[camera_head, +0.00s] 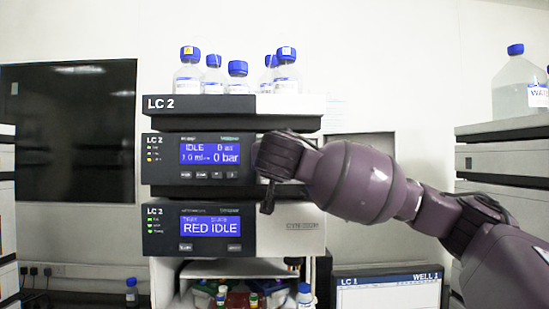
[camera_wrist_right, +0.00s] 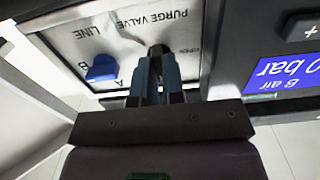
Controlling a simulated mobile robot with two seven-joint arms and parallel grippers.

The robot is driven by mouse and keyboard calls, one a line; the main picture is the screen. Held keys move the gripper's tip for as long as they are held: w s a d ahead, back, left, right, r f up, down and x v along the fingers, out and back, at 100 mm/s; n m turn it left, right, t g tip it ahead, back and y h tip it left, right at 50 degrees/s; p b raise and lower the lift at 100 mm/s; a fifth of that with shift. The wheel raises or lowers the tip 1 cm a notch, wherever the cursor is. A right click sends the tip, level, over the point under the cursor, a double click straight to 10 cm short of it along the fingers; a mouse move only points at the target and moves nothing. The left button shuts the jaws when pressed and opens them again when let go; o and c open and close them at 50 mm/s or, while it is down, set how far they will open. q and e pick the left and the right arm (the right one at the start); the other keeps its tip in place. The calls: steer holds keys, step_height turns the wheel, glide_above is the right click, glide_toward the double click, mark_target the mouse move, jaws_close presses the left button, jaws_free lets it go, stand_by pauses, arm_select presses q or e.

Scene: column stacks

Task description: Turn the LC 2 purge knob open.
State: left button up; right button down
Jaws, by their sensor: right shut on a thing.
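The LC 2 pump module (camera_head: 200,160) shows "IDLE" and "0 bar" on its blue screen. My right arm comes in from the right and covers the right part of its front. In the right wrist view, which is upside down, my right gripper (camera_wrist_right: 158,72) is shut on the small black purge knob (camera_wrist_right: 158,49). The knob is mostly hidden between the fingertips, so its angle is hard to read. The words "PURGE VALVE" are printed beside it on the grey valve panel (camera_wrist_right: 85,42). My left gripper is not in view.
A blue line selector knob (camera_wrist_right: 101,69), marked A and B, sits close beside my fingers. Several blue-capped bottles (camera_head: 237,78) stand on top of the stack. An LC 1 monitor (camera_head: 387,290) stands lower right.

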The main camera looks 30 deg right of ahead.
arm_select(q)
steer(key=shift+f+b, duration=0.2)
steer(key=shift+b, duration=0.1)
arm_select(e)
steer(key=shift+f+n+b, duration=0.25)
steer(key=shift+n+b, duration=0.35)
steer(key=shift+b, duration=0.35)
steer(key=shift+n+b, duration=0.55)
steer(key=shift+n, duration=0.15)
steer(key=shift+r+n, duration=0.15)
steer(key=shift+n, duration=0.55)
steer(key=n, duration=0.2)
steer(key=shift+r+n+p, duration=0.15)
steer(key=shift+n+p, duration=0.15)
steer(key=shift+p, duration=0.05)
arm_select(q)
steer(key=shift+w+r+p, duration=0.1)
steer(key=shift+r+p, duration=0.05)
steer(key=shift+p, duration=1.15)
arm_select(e)
steer(key=shift+w+a+f+n, duration=0.1)
steer(key=shift+n, duration=2.45)
steer(key=shift+a+f+n, duration=0.1)
steer(key=shift+n, duration=2.75)
